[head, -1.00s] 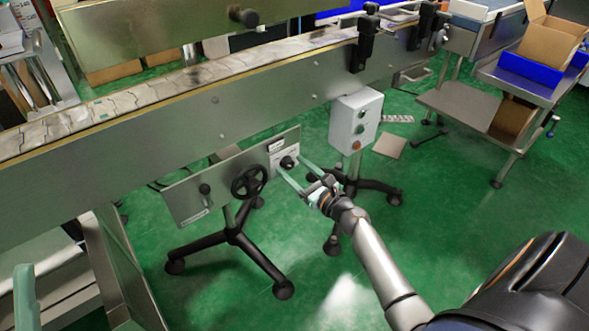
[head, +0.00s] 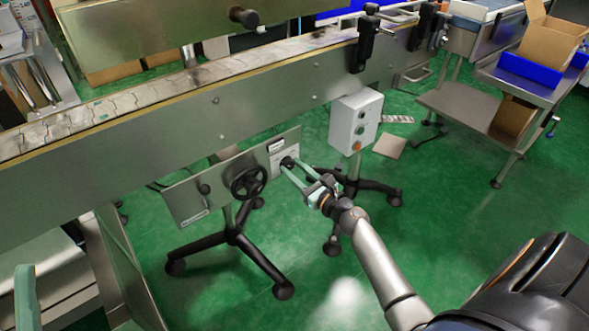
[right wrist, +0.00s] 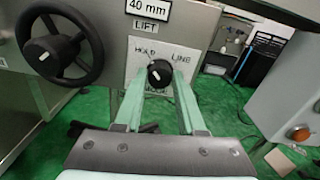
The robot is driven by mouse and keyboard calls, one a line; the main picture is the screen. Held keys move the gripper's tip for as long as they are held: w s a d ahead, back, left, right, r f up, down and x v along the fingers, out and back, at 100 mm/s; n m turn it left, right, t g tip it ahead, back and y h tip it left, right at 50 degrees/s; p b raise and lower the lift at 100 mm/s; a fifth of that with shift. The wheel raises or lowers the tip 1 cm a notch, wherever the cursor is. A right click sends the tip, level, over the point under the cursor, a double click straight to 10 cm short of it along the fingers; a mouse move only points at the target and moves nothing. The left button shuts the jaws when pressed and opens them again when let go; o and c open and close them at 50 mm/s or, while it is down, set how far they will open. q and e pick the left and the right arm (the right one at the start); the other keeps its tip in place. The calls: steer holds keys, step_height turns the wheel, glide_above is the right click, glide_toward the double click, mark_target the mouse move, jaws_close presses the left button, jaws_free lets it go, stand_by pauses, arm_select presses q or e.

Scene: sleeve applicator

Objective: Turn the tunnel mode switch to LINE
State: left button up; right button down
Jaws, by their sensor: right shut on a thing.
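The tunnel mode switch is a round black knob (right wrist: 159,73) with a small white mark, on a white plate lettered HOLD at upper left and LINE at upper right. I cannot tell for sure which word the mark points to. The knob (head: 287,162) sits at the right end of the grey control panel (head: 225,190). My right gripper (head: 290,166) is shut on the knob, one pale green finger on each side, as the right wrist view (right wrist: 160,80) also shows. Part of my left gripper (head: 25,290) shows at the left edge; its opening is not visible.
A black handwheel (head: 249,182) is left of the switch on the same panel. A grey button box (head: 355,122) stands to the right on its own wheeled stand. The conveyor (head: 150,120) runs above and behind. The green floor in front is mostly clear.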

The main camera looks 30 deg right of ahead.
arm_select(q)
steer(key=shift+r, duration=0.1)
arm_select(e)
steer(key=shift+m, duration=0.4)
steer(key=m+p, duration=0.1)
steer(key=m, duration=0.3)
steer(key=m+p, duration=0.1)
steer(key=m, duration=0.3)
steer(key=shift+m, duration=0.3)
steer(key=m+p, duration=0.1)
steer(key=m, duration=0.4)
arm_select(q)
steer(key=shift+m, duration=0.3)
steer(key=shift+s+a+r+p, duration=0.15)
steer(key=shift+r+p, duration=0.5)
steer(key=shift+r, duration=1.45)
arm_select(e)
steer(key=shift+f+m, duration=0.1)
steer(key=shift+m, duration=1.6)
arm_select(q)
steer(key=shift+a, duration=0.1)
arm_select(e)
steer(key=c, duration=0.5)
jaws_free()
arm_select(q)
steer(key=shift+r, duration=0.1)
arm_select(e)
steer(key=shift+s, duration=0.1)
